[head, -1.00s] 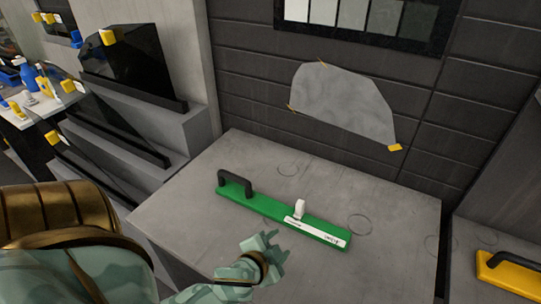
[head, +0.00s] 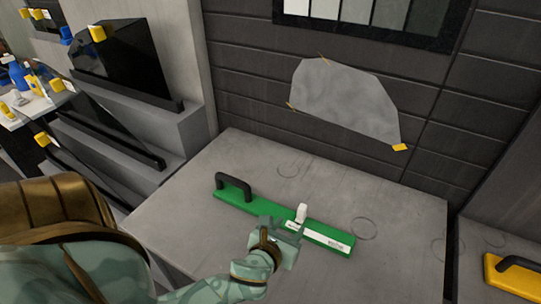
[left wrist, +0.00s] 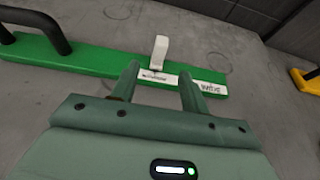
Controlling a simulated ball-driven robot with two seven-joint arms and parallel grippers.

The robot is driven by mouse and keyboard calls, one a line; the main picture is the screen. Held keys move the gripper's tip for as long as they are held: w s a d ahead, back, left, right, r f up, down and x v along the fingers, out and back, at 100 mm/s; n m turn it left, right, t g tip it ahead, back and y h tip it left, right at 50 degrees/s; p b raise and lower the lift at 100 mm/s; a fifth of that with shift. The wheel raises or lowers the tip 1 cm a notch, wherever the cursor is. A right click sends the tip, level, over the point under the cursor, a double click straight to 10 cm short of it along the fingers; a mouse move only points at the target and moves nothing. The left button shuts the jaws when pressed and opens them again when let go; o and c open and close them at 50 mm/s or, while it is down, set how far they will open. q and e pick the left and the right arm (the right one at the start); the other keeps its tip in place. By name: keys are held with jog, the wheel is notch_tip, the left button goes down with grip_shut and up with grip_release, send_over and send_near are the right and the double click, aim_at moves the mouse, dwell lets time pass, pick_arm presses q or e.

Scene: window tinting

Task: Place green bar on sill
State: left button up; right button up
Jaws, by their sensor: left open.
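The green bar (head: 256,205) lies flat on a grey sill-like block (head: 310,178). It has a black handle near its left end, a white upright clip (head: 301,213) right of its middle and a white label toward its right end. It also shows in the left wrist view (left wrist: 95,62). My left gripper (head: 284,228) is at the near edge of the bar by the clip. In the left wrist view its two fingers (left wrist: 160,82) are apart, pointing at the label and clip, with nothing clearly held between them. Whether the fingers touch the bar cannot be told. My right gripper is not in view.
A yellow bar with a black handle (head: 508,278) lies on another surface at the right. Dark glass panes (head: 122,66) stand on grey steps at the left. A grey sheet (head: 340,98) is taped to the dark wall behind the block.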

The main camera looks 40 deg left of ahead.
aim_at(300, 212)
pick_arm(q)
jog(key=x, duration=0.3)
jog(key=shift+w+f, duration=0.1)
jog(key=shift+w, duration=0.05)
jog(key=b+x, duration=0.2)
jog(key=x, duration=0.3)
jog(key=shift+w+a, duration=0.1)
jog(key=shift+a, duration=0.05)
jog(key=shift+w, duration=0.5)
jog(key=shift+s, duration=0.1)
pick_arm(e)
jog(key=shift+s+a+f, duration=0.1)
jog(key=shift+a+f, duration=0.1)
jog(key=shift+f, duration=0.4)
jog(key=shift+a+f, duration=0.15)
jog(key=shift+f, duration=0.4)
pick_arm(q)
grip_shut()
jog(key=shift+a, duration=0.1)
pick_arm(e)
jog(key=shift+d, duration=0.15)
